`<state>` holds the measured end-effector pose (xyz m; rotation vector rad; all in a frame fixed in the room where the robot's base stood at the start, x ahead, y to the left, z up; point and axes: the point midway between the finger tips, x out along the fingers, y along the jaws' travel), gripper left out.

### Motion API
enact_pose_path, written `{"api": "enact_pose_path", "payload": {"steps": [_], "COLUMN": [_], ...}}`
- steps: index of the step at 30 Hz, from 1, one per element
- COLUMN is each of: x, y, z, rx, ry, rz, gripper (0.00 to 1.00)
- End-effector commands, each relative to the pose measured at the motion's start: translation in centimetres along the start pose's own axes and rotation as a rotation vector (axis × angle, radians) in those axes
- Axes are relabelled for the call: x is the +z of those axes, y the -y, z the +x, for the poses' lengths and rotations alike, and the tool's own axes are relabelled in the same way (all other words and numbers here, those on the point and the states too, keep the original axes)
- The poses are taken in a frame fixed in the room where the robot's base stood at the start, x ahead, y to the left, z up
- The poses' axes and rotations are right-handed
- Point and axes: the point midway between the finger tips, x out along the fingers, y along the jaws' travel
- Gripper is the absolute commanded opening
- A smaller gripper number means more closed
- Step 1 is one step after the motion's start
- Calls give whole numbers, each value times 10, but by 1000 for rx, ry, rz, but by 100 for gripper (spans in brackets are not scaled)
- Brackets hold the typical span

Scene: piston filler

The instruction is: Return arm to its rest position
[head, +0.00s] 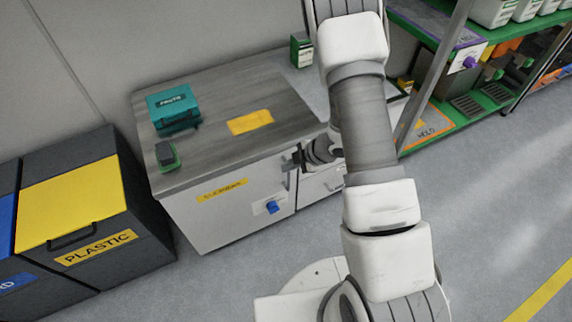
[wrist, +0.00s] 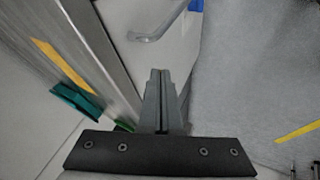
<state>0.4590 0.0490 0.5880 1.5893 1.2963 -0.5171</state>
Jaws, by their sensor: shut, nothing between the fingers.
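My gripper (wrist: 159,75) is shut and empty in the wrist view, its two grey fingers pressed together. In the head view my gripper (head: 288,161) shows dark and small beside the front edge of the cabinet (head: 215,220), near the top of its doors. My white and grey arm stretches across the middle of the head view and hides part of the cabinet's right side. In the wrist view the cabinet's pale front (wrist: 180,60) lies beyond the fingertips, with a door handle (wrist: 157,28) above them.
A teal case (head: 173,106), a yellow label (head: 250,121) and a small dark green-edged object (head: 166,155) are on the cabinet top. A yellow-lidded plastic bin (head: 70,205) stands left. Green shelving (head: 445,105) stands right. The floor at the lower right (head: 490,220) is clear.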

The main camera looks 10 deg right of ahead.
Motion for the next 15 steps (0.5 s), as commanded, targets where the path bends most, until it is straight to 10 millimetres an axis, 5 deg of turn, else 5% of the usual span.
{"api": "enact_pose_path", "payload": {"steps": [1,6,15], "x": [-2,-1,1], "y": [-5,-4,-2], "z": [-21,-56,-82], "rx": [6,5,2], "ry": [2,2,0], "rz": [3,2,1], "gripper": [0,0,0]}}
